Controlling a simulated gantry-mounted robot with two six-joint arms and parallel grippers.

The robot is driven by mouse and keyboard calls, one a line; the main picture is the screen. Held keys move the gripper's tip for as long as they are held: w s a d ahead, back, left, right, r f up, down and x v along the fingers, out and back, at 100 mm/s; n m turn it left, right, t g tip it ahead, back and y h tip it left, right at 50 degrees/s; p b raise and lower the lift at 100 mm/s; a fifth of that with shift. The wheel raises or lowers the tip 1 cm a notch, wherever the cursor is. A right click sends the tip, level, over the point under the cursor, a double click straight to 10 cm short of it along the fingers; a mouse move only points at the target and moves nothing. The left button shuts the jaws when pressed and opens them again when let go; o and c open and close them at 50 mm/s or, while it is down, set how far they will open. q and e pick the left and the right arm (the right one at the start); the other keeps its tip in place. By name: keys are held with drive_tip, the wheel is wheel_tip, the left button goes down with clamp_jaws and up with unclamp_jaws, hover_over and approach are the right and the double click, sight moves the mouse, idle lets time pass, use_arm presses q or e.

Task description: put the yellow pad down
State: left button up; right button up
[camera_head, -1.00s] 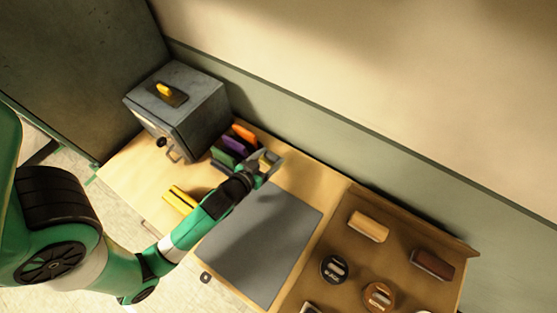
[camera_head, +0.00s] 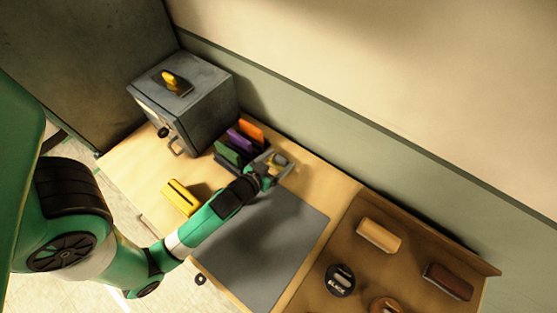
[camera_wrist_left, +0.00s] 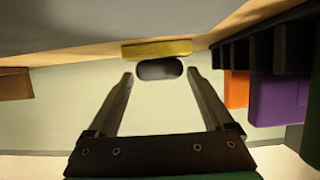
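A yellow pad (camera_wrist_left: 157,48) with a dark rounded part (camera_wrist_left: 158,69) shows just beyond my left fingertips in the left wrist view, close to the table surface. Whether it rests fully on the table is unclear. My left gripper (camera_wrist_left: 159,75) has its fingers apart, with narrow gaps visible on either side of the dark part. In the head view the left gripper (camera_head: 277,163) is low over the table, by the colored row and the grey mat, with a small yellowish patch (camera_head: 279,158) between its fingers. My right gripper is not in view.
Orange (camera_head: 251,130), purple (camera_head: 240,139) and green (camera_head: 229,155) pieces stand beside the gripper. A grey box (camera_head: 190,105) stands behind them. A yellow block (camera_head: 181,198) lies nearer. The grey mat (camera_head: 265,245) is clear. A brown tray (camera_head: 335,245) holds several items.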

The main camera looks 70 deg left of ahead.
use_arm(q)
drive_tip(key=shift+o, duration=0.7)
drive_tip(key=shift+r, duration=0.2)
drive_tip(key=b+v, duration=0.1)
drive_tip(key=v, duration=1)
drive_tip(key=shift+d+f, duration=0.1)
drive_tip(key=shift+f, duration=0.05)
drive_tip(key=shift+s+d+r, duration=0.15)
drive_tip(key=shift+s+r, duration=0.2)
drive_tip(key=shift+s, duration=0.05)
